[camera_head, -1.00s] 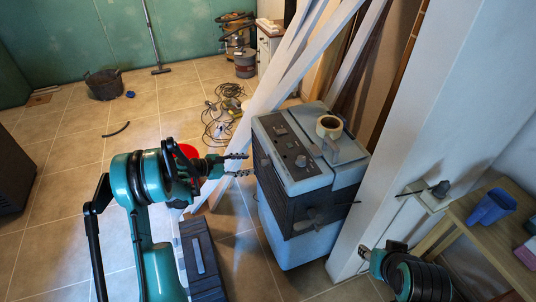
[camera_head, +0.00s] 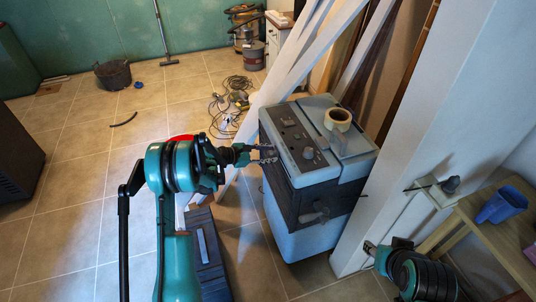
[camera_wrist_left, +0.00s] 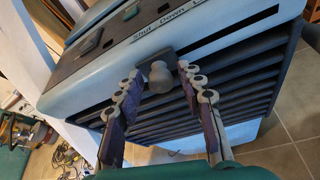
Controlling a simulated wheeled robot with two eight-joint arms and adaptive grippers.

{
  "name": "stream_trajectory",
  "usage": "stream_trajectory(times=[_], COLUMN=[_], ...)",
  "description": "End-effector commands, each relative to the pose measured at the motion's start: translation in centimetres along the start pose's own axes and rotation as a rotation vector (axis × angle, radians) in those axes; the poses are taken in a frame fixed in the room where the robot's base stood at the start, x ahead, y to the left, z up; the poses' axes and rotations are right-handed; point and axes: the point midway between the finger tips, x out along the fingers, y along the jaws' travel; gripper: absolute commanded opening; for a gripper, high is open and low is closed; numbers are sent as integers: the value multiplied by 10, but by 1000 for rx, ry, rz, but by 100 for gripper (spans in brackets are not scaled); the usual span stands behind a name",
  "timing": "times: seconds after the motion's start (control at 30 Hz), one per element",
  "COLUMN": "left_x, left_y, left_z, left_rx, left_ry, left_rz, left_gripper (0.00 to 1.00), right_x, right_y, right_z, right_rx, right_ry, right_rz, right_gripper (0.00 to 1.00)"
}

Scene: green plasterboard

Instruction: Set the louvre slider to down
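The light-blue machine (camera_head: 285,225) with a dark louvred front stands right of centre in the head view. In the left wrist view, its louvre slider (camera_wrist_left: 159,76) is a grey rounded knob at the left end of a dark slot (camera_wrist_left: 230,32). Labels above the slot seem to read "shut" and "Down", then a cut-off word. My left gripper (camera_head: 270,153) is open at the machine's upper front edge. In the wrist view its fingers (camera_wrist_left: 157,78) stand on either side of the knob, without a clear grip. My right gripper (camera_head: 376,250) is low at right, its fingers unclear.
A tape roll (camera_head: 338,119) lies on the machine's top. White leaning boards (camera_head: 262,100) stand behind it and a white post (camera_head: 400,150) is close on its right. A dark case (camera_head: 207,255) lies on the floor at its left. A wooden table (camera_head: 480,235) holds a blue cup.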

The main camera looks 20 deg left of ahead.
Motion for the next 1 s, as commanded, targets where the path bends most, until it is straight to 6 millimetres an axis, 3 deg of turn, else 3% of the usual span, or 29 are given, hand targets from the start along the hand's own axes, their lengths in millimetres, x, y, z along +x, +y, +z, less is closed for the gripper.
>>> stream_trajectory(times=[0.03,0.1,0.33,0.6,0.83,0.87,0.9,0.93,1.0], left_x=[0,0,0,-4,-4,-4,-4,-4,-4], left_y=[0,0,-4,-39,-39,-39,-38,-38,-38], left_z=[0,0,1,10,11,11,11,11,11], left_rx=[0,0,0,-1,0,0,0,-1,-1], left_ry=[0,0,0,0,1,1,1,1,1], left_rz=[0,0,-1,-3,-2,-2,-2,-2,-2], left_gripper=[19,0,0,0,0,26,37,45,45], right_x=[0,0,1,9,8,8,8,8,8], right_y=[0,0,0,0,0,0,0,0,0], right_z=[0,0,1,7,6,6,6,6,6], right_rx=[0,0,0,0,0,0,0,0,0], right_ry=[0,0,0,0,0,0,0,0,0], right_rz=[0,0,0,0,0,0,0,0,0], right_gripper=[40,40,40,40,40,40,40,40,40])
